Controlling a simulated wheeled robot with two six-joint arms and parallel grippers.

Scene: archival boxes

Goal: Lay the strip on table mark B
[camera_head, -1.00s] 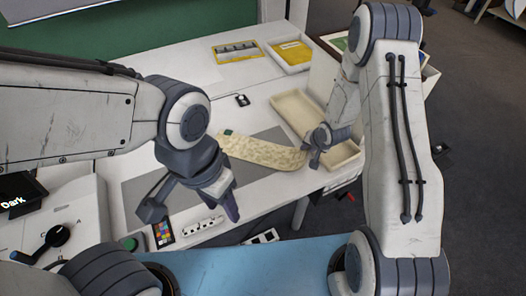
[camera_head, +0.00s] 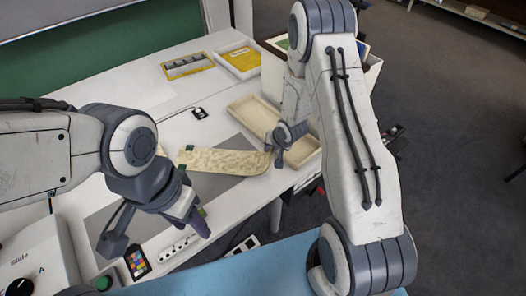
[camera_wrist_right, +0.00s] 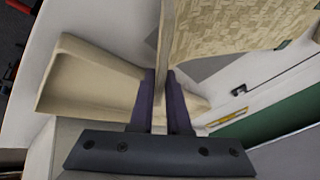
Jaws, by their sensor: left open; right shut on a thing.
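The strip is a long cream, mottled band (camera_head: 225,162) with green tabs near its left end in the head view. It stretches over the grey mat (camera_head: 111,228). My right gripper (camera_head: 273,155) is shut on its right end, beside the cream tray. The right wrist view shows the strip (camera_wrist_right: 240,30) edge-on between the fingers (camera_wrist_right: 161,80), its patterned face spreading to the right. I cannot tell whether its far end touches the table. My left gripper (camera_head: 195,222) is open and empty over the mat's front part. I cannot make out mark B.
The long cream tray (camera_head: 309,150) lies right of the strip; it also shows in the wrist view (camera_wrist_right: 85,80). A white tray with a yellow item (camera_head: 242,60) and a yellow-framed piece (camera_head: 187,66) lie at the back. A colour card (camera_head: 137,263) and white block (camera_head: 177,246) are in front.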

